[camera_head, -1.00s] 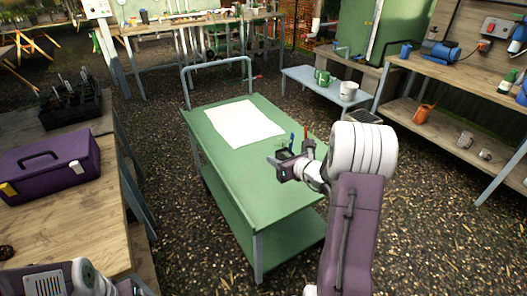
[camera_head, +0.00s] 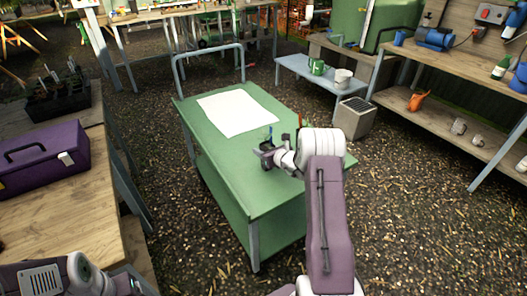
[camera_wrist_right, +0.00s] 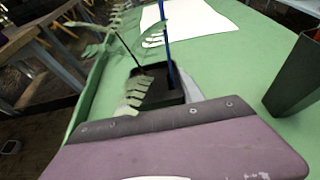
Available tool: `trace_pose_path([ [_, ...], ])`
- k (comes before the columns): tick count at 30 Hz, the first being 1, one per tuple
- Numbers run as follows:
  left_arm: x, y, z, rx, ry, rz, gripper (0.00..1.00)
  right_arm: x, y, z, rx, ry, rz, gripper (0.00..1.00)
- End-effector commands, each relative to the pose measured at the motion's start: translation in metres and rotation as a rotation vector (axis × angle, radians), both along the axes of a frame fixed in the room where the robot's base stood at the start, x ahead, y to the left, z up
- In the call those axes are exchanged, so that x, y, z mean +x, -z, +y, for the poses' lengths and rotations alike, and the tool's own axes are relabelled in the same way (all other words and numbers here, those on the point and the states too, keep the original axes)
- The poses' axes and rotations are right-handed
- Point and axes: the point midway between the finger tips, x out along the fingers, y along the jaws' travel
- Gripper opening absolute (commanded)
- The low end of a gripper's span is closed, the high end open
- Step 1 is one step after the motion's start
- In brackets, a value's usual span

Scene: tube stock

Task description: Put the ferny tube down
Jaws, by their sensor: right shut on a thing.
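The ferny tube (camera_wrist_right: 156,88) is a dark square tube with light green fern fronds and a blue stick in it. It fills the middle of the right wrist view, above the green trolley. My right gripper (camera_head: 264,153) is shut on it over the right half of the trolley top (camera_head: 215,155). In the head view only the blue stick and a little of the tube show. I cannot tell whether its base touches the trolley. My left gripper is out of view; only part of the left arm shows at the bottom left.
A white sheet (camera_head: 237,113) lies on the trolley's far part. Another dark tube (camera_wrist_right: 297,76) stands at the right in the wrist view. A purple toolbox (camera_head: 40,160) sits on the wooden bench at left. The trolley top's near left is clear.

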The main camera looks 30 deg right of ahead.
Motion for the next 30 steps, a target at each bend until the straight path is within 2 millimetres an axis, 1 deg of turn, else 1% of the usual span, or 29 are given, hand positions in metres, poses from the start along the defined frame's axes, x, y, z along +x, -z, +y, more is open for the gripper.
trace_pose_path([
  [5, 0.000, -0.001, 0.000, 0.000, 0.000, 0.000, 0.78, 0.000, -0.002, 0.000, -0.001, 0.001, -0.001, 0.00],
  [9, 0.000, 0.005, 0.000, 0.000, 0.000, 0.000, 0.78, 0.000, 0.003, 0.000, -0.001, 0.001, -0.002, 0.00],
  [10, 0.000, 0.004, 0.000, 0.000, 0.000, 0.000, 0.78, 0.000, 0.003, 0.000, -0.001, 0.001, -0.001, 0.47],
  [11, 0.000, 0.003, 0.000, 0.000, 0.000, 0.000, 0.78, 0.000, 0.002, 0.000, -0.001, 0.001, -0.001, 0.55],
  [12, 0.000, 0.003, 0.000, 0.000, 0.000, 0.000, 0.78, 0.000, 0.001, 0.000, -0.001, 0.001, 0.000, 0.66],
  [20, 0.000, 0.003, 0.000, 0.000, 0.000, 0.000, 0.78, 0.000, 0.001, 0.000, 0.000, 0.001, -0.001, 0.66],
  [24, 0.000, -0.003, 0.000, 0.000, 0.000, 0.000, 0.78, -0.002, -0.005, -0.001, 0.000, 0.001, 0.000, 0.66],
  [26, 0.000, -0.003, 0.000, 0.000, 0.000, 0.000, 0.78, -0.010, -0.008, -0.002, 0.000, 0.002, -0.001, 0.66],
  [30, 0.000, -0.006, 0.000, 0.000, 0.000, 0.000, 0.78, -0.040, -0.020, -0.005, 0.000, 0.004, 0.000, 0.66],
])
